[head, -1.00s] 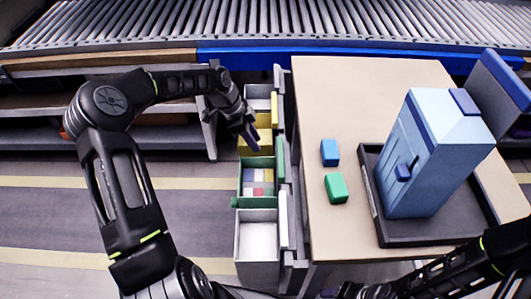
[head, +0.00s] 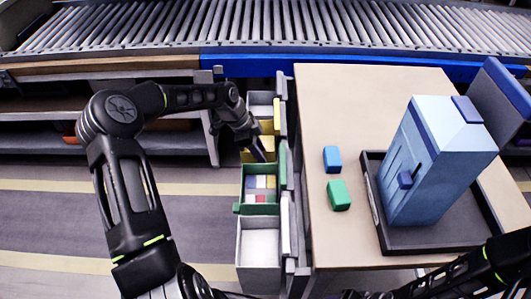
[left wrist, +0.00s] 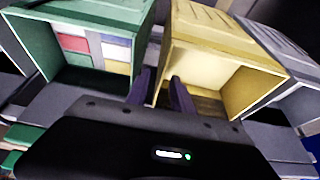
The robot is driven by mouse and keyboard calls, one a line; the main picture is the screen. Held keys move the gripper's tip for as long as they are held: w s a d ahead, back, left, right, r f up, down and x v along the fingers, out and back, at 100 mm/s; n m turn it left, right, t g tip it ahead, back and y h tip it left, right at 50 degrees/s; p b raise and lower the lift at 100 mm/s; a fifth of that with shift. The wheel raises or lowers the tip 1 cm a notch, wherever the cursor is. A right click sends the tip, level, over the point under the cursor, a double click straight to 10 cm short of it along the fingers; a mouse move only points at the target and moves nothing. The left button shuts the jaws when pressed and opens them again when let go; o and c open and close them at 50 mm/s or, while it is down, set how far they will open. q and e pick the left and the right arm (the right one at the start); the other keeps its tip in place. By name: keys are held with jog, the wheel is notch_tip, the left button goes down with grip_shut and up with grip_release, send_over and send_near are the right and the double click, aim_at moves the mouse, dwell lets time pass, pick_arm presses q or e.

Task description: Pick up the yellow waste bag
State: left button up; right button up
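I cannot make out a separate yellow waste bag in either view. A yellow open-topped drawer (head: 266,127) stands in the row left of the table. It shows large in the left wrist view (left wrist: 254,80), with a plain pale yellow inside and a darker strip low in its opening. My left gripper (head: 259,152) reaches down at the front of the yellow drawer, near the green one. In the left wrist view its two dark fingers (left wrist: 162,92) are apart, with the drawer's yellow side wall showing between them. My right arm enters at lower right; its gripper is unclear at the bottom edge.
A green drawer (head: 244,186) with several coloured blocks, a white-grey drawer (head: 258,247) and a grey one (head: 260,101) flank the yellow drawer. The table (head: 325,95) holds a blue block (head: 332,159), a green block (head: 338,195) and a blue cabinet (head: 438,165) on a dark tray (head: 410,238).

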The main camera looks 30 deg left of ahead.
pick_arm(q)
jog(key=x, duration=0.5)
jog(key=shift+s, duration=0.1)
dwell(0.4)
grip_shut()
dwell(1.3)
